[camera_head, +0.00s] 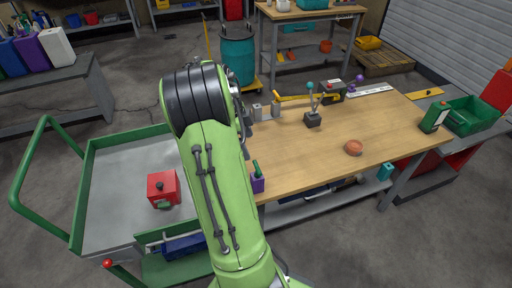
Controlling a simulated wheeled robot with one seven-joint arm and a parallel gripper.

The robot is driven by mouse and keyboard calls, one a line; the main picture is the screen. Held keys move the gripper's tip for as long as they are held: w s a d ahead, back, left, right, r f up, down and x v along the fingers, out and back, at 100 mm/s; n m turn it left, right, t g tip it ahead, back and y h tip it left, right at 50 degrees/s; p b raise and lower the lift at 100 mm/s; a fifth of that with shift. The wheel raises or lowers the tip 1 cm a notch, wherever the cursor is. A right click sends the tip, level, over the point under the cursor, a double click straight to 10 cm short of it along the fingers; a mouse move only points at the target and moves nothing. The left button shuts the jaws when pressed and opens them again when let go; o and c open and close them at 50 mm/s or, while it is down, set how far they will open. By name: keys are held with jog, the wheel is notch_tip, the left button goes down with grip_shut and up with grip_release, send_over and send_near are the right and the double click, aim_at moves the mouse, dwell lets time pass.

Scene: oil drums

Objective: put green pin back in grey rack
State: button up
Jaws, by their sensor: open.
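A small green upright piece (256,166) stands in a purple block (258,184) at the near left edge of the wooden table, right beside my arm. It looks like the green pin, but it is small and partly hard to make out. A dark grey block (312,120) with thin stems and a teal knob stands at the table's middle back; it may be the grey rack. Light grey blocks (275,109) stand to its left near my arm. My arm rises through the middle of the view, and my gripper is hidden behind it.
The wooden table (385,125) is mostly clear on its right half, apart from a terracotta bowl (354,147). A green bottle-like container (434,116) stands at its right end. A green-framed cart (115,205) at left carries a red box (163,186). A teal drum (237,58) stands behind.

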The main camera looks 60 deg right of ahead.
aim_at(259, 172)
jog(key=b+x, duration=0.3)
jog(key=x, duration=1.2)
jog(key=shift+w+f+b, duration=0.1)
jog(key=shift+b, duration=0.2)
jog(key=c, duration=1)
